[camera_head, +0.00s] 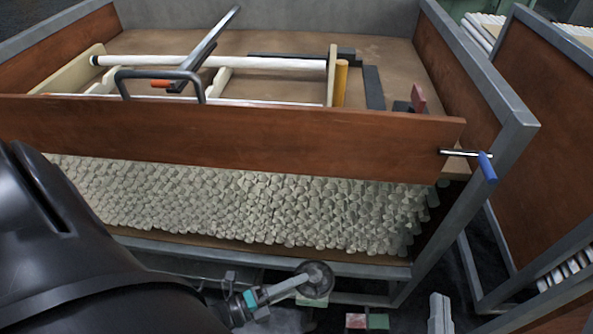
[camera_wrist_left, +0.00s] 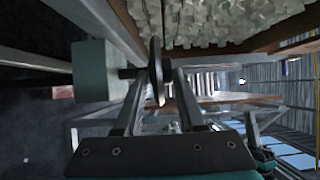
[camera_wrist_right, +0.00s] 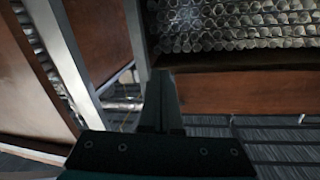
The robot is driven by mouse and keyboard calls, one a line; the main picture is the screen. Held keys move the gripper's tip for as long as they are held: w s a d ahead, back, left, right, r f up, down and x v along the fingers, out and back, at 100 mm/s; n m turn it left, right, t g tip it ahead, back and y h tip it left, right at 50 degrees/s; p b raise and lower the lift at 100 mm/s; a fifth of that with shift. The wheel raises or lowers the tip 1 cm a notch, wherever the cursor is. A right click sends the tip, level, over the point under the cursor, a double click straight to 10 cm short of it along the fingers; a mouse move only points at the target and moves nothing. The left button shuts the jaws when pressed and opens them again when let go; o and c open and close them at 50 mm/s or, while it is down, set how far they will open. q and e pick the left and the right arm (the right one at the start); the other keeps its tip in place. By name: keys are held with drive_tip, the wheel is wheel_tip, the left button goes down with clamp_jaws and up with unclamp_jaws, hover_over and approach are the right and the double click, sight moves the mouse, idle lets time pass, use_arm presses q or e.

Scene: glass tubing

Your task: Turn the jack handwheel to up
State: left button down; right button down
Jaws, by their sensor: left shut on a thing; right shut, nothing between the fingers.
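The jack handwheel (camera_head: 316,278) is a dark round disc below the front edge of the tube crate in the head view. In the left wrist view the handwheel (camera_wrist_left: 156,70) is seen nearly edge-on, joined by a short shaft to a grey-green block (camera_wrist_left: 93,70). My left gripper (camera_head: 297,284) reaches it from the left and is shut on its rim, one finger on each side. My right gripper (camera_head: 439,299) is to the right of the wheel, apart from it. In the right wrist view its fingers (camera_wrist_right: 161,80) are together with nothing between them.
The crate's lower bay holds many glass tubes (camera_head: 250,210) behind a metal front rail. A red block (camera_head: 355,321) and a green block (camera_head: 378,321) show low, between wheel and right gripper. A blue-handled lever (camera_head: 487,166) juts out at the crate's right post.

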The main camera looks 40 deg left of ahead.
use_arm(q)
drive_tip(key=shift+d+n+t+y, duration=0.3)
drive_tip(key=shift+n+y, duration=0.2)
drive_tip(key=shift+y, duration=0.2)
drive_tip(key=shift+s+d+n+t+y+p, duration=0.1)
drive_tip(key=shift+d+n+t+y+p, duration=0.15)
drive_tip(key=shift+n+y, duration=0.45)
drive_tip(key=shift+s+d+n+t+y+p, duration=0.1)
drive_tip(key=shift+n+t+y+p, duration=0.25)
drive_tip(key=shift+y, duration=0.65)
use_arm(e)
drive_tip(key=shift+w+d+f+n+g+h, duration=0.3)
drive_tip(key=shift+w+d+f+g, duration=0.2)
drive_tip(key=shift+g, duration=0.4)
drive_tip(key=shift+a+f, duration=0.1)
use_arm(q)
drive_tip(key=c, duration=0.5)
unclamp_jaws()
drive_tip(key=shift+a, duration=0.1)
